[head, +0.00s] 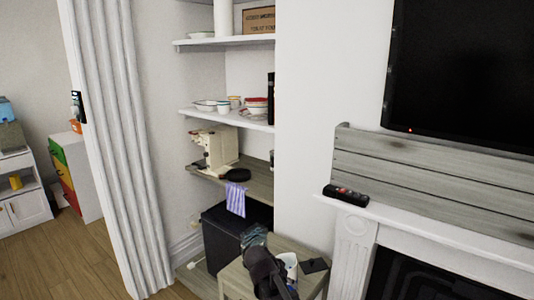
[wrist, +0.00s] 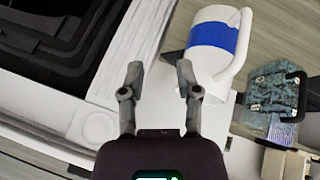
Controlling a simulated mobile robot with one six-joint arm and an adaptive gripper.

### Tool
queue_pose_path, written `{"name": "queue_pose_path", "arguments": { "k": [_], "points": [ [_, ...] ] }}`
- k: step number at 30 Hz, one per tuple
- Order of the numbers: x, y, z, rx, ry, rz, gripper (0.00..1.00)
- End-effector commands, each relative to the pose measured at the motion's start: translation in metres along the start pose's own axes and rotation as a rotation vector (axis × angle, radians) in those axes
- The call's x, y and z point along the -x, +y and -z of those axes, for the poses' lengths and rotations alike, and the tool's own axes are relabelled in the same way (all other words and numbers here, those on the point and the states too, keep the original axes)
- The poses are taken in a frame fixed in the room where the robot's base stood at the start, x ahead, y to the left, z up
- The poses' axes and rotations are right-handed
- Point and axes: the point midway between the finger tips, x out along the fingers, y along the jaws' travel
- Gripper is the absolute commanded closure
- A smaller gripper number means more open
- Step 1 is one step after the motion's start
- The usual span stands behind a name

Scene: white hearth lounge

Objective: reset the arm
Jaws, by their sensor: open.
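My gripper (wrist: 158,80) is open in the wrist view, with its two fingers apart and nothing between them. A white mug with a blue band (wrist: 213,42) lies just beyond and to the right of the right fingertip, apart from it as far as I can tell. In the head view my dark gripper and wrist (head: 268,274) are over the small wooden table (head: 234,281) at the bottom. The white mug (head: 291,262) shows there just right of it, partly hidden.
A teal patterned box with a clasp (wrist: 270,98) is right of the mug. A dark flat item (head: 314,265) lies on the table. Shelves (head: 222,115) hold dishes behind.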

Motion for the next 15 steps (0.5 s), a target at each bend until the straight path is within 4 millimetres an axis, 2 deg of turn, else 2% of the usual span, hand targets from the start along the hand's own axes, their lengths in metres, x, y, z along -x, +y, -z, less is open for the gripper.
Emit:
{"name": "queue_pose_path", "arguments": {
  "k": [1, 3, 8, 15],
  "points": [
    [-0.001, 0.018, -0.004, 0.021, -0.04, 0.013, 0.57],
    [-0.006, 0.035, -0.011, 0.059, -0.095, 0.039, 0.57],
    [-0.012, 0.07, -0.026, 0.144, -0.208, 0.12, 0.57],
    [-0.011, 0.116, -0.05, 0.262, -0.333, 0.282, 0.57]
  ]
}}
